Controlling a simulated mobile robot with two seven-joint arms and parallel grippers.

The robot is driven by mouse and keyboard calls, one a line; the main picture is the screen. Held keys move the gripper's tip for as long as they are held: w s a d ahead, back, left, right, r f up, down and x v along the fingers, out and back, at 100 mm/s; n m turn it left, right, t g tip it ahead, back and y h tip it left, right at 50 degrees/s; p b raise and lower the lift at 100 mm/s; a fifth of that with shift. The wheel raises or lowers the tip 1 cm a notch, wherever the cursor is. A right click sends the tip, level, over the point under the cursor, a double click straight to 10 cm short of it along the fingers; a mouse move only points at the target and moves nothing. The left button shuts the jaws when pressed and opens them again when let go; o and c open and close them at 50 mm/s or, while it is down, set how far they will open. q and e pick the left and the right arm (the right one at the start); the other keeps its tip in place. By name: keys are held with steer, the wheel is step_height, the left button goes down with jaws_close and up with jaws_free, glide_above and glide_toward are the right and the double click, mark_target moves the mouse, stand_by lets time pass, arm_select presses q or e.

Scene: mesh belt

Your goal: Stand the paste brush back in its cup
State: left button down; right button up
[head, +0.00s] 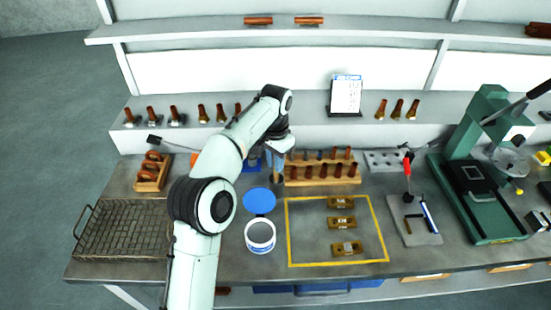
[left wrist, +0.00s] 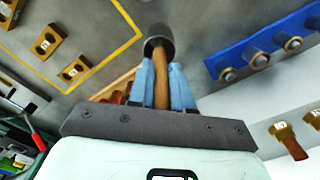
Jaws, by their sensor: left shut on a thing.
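My left gripper (head: 276,176) points down over the bench, between the blue disc and the wooden rack. In the left wrist view its blue fingers (left wrist: 161,78) are shut on the brown wooden handle of the paste brush (left wrist: 162,88). A dark round cup-like piece (left wrist: 158,34) shows at the handle's far end, beyond the fingertips. I cannot tell whether it is the cup or the brush's own head. In the head view the arm and fingers mostly hide the brush. My right gripper is not in view.
A white tub (head: 260,235) and a blue disc (head: 258,200) stand in front of the gripper. A wooden rack (head: 322,181) is close on its right. A yellow outline (head: 289,240) holds brass-coloured blocks. A wire basket (head: 122,230) and a green press (head: 480,190) flank the bench.

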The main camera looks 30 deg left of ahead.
arm_select(q)
steer(key=c, duration=1)
jaws_free()
steer(key=shift+o, duration=0.2)
steer(key=r+p, duration=0.3)
steer(key=r, duration=0.8)
steer(key=shift+w, duration=0.2)
steer(key=shift+w+r, duration=0.1)
steer(key=shift+r, duration=0.4)
steer(key=shift+s+r, duration=0.5)
steer(key=shift+r, duration=0.15)
steer(key=shift+w, duration=0.1)
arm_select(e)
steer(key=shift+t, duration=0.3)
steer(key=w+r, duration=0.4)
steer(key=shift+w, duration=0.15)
arm_select(q)
steer(key=shift+w, duration=0.15)
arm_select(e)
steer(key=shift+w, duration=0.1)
